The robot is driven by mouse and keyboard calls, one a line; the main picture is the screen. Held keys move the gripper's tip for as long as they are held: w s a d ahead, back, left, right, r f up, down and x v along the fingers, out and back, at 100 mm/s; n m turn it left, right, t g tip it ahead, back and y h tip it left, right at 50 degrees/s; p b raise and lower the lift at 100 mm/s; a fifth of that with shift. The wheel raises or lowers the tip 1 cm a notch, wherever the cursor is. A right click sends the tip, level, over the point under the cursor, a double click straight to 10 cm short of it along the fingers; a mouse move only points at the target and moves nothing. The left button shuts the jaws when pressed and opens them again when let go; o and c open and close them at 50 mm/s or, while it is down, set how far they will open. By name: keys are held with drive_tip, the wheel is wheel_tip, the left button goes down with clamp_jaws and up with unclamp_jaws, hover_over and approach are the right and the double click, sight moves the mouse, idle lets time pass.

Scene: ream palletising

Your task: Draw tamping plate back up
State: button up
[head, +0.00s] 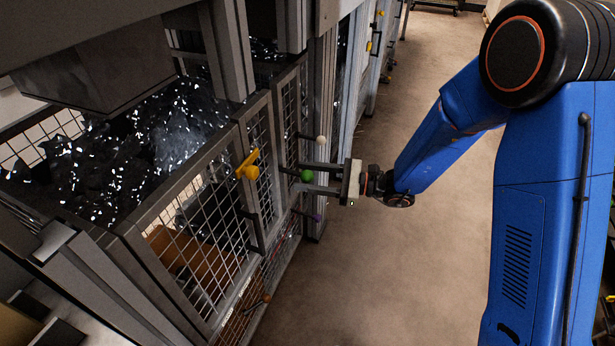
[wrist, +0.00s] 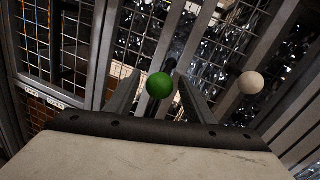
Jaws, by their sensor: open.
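A green ball knob (head: 306,176) on a dark lever sticks out from the mesh front of the machine. My gripper (head: 301,178) is open, with its two fingers pointing at the machine on either side of this knob. In the wrist view the green knob (wrist: 159,86) sits between the fingers, and I see no finger pressed on it. A broad dark block (head: 100,75), which may be the tamping plate, hangs over dark shredded material (head: 150,140) at the upper left. Its underside is partly hidden.
A white ball knob (head: 321,140), a purple knob (head: 317,218) and an orange knob (head: 266,297) are nearby. A yellow handle (head: 248,166) is on the frame to the left. Mesh panels (head: 205,245) line the machine. Open floor (head: 400,270) lies right.

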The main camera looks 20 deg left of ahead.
clamp_jaws()
wheel_tip(320, 180, up, 16)
idle(0.7)
unclamp_jaws()
drive_tip(key=shift+f, duration=0.1)
